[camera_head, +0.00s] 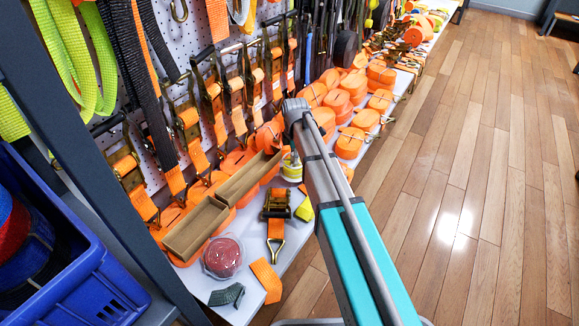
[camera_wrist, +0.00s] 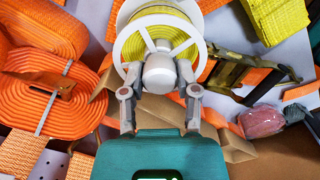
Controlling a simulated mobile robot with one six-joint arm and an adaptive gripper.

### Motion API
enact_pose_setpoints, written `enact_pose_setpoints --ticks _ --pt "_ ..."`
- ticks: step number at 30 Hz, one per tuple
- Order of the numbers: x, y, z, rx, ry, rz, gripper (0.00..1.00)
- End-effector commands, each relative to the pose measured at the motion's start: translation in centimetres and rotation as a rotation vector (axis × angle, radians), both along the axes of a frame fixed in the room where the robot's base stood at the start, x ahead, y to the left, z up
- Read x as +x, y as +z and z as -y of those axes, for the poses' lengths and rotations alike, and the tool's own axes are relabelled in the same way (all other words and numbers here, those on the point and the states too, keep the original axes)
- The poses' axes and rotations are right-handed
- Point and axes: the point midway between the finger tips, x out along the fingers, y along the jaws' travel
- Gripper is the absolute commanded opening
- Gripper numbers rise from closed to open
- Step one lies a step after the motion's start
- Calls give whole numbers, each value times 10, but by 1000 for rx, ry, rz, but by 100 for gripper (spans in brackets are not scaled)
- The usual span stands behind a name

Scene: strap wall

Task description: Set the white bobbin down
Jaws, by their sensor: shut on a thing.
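The white bobbin (camera_wrist: 124,49), a spoked reel wound with yellow webbing, fills the upper middle of the wrist view. My gripper (camera_wrist: 160,92) is shut on its white hub, one finger on each side. In the head view the bobbin (camera_head: 291,169) shows only in part beside my arm, above the crowded shelf near the tan cardboard trays. My gripper is hidden there behind the arm. I cannot tell whether the bobbin touches anything below it.
The tan trays (camera_head: 196,231) look empty. A ratchet buckle (camera_head: 276,205) and a bagged red roll (camera_head: 222,256) lie nearby on the white shelf (camera_head: 240,312). Orange strap rolls (camera_head: 349,142) crowd the rest. A blue crate (camera_head: 80,290) stands at left.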

Motion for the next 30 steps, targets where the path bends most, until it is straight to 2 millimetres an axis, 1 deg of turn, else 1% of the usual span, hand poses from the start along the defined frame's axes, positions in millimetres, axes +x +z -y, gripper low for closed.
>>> enact_pose_setpoints --ticks 14,20,27,30 --pt "2 -3 -1 0 0 0 0" --pt "10 -16 -6 0 0 0 0" --pt "8 -36 -5 0 -1 0 0" --pt "8 -40 -5 0 -1 0 0"
